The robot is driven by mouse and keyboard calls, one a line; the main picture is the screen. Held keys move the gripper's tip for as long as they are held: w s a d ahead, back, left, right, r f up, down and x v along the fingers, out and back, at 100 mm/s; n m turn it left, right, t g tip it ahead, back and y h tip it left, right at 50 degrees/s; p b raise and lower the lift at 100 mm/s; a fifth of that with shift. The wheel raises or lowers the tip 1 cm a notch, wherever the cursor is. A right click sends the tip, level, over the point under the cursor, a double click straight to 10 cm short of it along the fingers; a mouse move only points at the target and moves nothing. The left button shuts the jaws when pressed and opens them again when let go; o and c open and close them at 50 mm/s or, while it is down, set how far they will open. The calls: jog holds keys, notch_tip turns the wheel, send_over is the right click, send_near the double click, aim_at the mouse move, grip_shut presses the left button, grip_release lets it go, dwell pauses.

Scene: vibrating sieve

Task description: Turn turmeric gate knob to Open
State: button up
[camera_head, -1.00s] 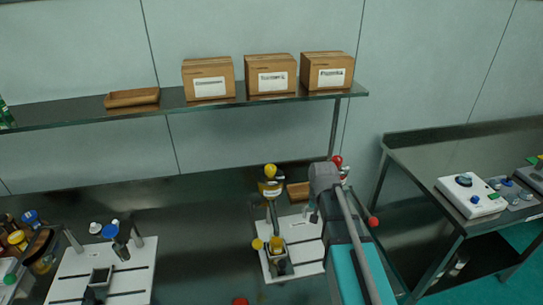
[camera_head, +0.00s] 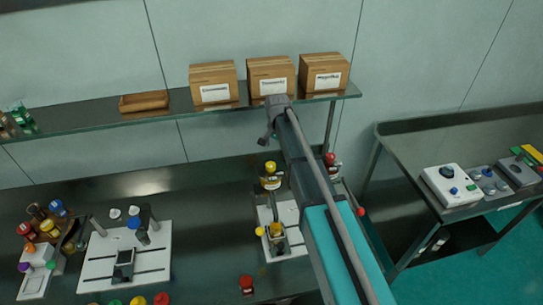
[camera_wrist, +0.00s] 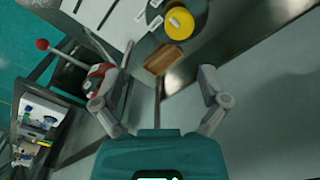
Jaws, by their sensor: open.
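A station with a yellow-topped bottle (camera_head: 270,168) stands on a white base plate (camera_head: 285,214) at the middle of the bench. Lower on it are yellow round parts (camera_head: 260,231); I cannot tell which part is the turmeric gate knob or how it is turned. In the wrist view a yellow round top (camera_wrist: 179,24) lies beyond my fingers, beside white labels with unreadable text. My gripper (camera_wrist: 166,72) is open and empty, its fingers wide apart and not touching the yellow top. In the head view my arm covers the right part of the station.
A shelf (camera_head: 90,118) with labelled boxes (camera_head: 213,84) runs behind the station. A red-capped bottle (camera_head: 332,160) stands right of my arm. A second white plate (camera_head: 95,270) with a stand is at left. A side table (camera_head: 400,150) at right holds a control box (camera_head: 452,185).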

aim_at(271, 164)
jog(key=a+r, duration=0.1)
jog(key=w+a+r+p, duration=0.1)
jog(key=shift+w+a+r, duration=0.2)
jog(key=shift+w+r, duration=0.1)
jog(key=shift+f, duration=0.15)
notch_tip(271, 164, down, 14)
jog(key=b, duration=1.3)
jog(key=shift+r, duration=0.25)
dwell(0.4)
